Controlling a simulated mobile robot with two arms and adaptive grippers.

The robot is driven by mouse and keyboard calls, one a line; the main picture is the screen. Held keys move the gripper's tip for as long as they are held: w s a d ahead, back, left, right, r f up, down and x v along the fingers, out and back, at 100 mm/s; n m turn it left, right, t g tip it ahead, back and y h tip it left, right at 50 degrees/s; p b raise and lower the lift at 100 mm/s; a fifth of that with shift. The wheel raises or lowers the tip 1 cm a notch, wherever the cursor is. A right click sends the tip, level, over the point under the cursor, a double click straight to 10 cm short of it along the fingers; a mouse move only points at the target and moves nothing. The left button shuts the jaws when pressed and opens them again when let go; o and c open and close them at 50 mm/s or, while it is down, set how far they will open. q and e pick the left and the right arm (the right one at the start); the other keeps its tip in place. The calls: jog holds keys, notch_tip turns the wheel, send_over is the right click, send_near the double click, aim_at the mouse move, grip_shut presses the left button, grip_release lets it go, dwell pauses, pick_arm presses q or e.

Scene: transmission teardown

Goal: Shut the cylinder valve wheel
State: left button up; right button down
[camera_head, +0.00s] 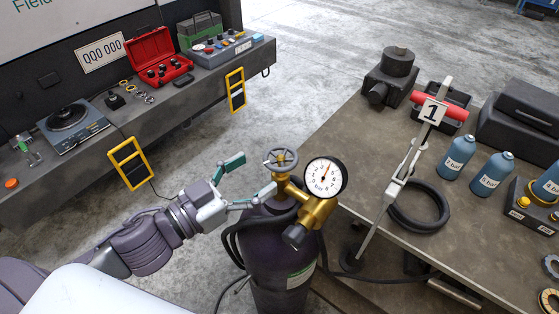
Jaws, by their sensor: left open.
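The cylinder valve wheel (281,159) is a small grey spoked handwheel on top of a brass valve (311,208). The valve sits on a dark purple cylinder (276,255) standing upright between the two work surfaces. A round white gauge (325,177) marked "bar" is fixed to the valve, its red needle pointing up and slightly right. My left gripper (251,180) is open just left of the wheel. One green-tipped finger is raised to the left; the other reaches toward the valve below the wheel. I cannot tell whether it touches. My right gripper is not in view.
A dark hose (238,232) loops around the cylinder's top. A brown table (345,130) on the right holds small blue bottles (457,157), a black ring (418,205) and a stand with tag "1" (432,111). A grey bench (90,150) with a red case (158,60) lies left.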

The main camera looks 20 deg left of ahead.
aim_at(266, 166)
pick_arm(q)
jog(key=shift+w+d+f, duration=0.1)
jog(key=shift+w+d, duration=0.15)
jog(key=shift+w, duration=0.15)
jog(key=x, duration=0.2)
jog(key=p+x, duration=0.1)
jog(key=x, duration=0.1)
jog(key=shift+w+r, duration=0.2)
jog(key=shift+w, duration=0.1)
jog(key=shift+w+d+f, duration=0.15)
jog(key=shift+w+d, duration=0.25)
jog(key=shift+w, duration=0.05)
jog(key=shift+c, duration=0.2)
jog(key=c, duration=0.8)
jog(key=shift+c, duration=0.2)
